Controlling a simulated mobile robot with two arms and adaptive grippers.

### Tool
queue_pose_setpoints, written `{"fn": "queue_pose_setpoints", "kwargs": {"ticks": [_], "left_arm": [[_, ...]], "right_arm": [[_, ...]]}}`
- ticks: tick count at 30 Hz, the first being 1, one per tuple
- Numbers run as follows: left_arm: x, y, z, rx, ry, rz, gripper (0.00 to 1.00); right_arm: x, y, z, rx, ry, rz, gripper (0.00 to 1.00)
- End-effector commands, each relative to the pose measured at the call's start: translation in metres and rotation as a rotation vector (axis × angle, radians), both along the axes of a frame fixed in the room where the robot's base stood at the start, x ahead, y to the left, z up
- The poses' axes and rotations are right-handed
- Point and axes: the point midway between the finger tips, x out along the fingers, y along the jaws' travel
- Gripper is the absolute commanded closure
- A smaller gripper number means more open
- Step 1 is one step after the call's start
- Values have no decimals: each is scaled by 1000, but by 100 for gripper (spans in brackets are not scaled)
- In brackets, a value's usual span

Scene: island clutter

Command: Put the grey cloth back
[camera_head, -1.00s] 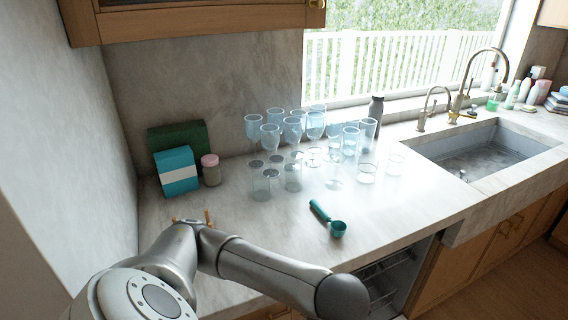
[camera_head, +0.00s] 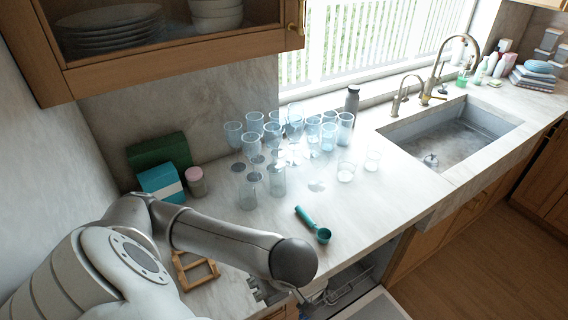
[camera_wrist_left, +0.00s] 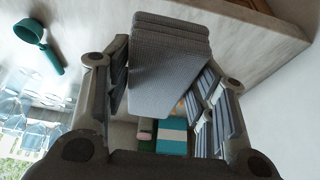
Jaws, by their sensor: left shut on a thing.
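The grey cloth (camera_wrist_left: 168,65) is a folded, textured stack between the fingers of my left gripper (camera_wrist_left: 165,90) in the left wrist view. The gripper is shut on it. A wooden frame (camera_head: 197,272) stands on the counter just left of the gripper, partly behind my arm. My right gripper is not in view.
A teal box (camera_head: 160,184), a green box (camera_head: 160,152) and a pink-lidded jar (camera_head: 195,182) stand by the wall. Several glasses (camera_head: 254,123) fill the middle counter. A teal scoop (camera_head: 322,235) lies in front. The sink (camera_head: 450,135) is right; an open dishwasher (camera_head: 360,275) is below.

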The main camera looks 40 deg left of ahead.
Motion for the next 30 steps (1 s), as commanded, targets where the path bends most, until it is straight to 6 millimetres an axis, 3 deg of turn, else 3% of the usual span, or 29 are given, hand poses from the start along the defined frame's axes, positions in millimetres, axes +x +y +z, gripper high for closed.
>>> {"fn": "queue_pose_setpoints", "kwargs": {"ticks": [20, 25, 27, 30], "left_arm": [[67, 32, -36, -6, 5, 9, 68], [86, 42, -65, 2, 1, 4, 68], [94, 47, -66, 6, 6, 3, 68], [102, 51, -78, 4, 4, 2, 68]], "right_arm": [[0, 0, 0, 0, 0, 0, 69], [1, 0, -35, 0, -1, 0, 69], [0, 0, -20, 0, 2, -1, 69], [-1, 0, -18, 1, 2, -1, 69]]}}
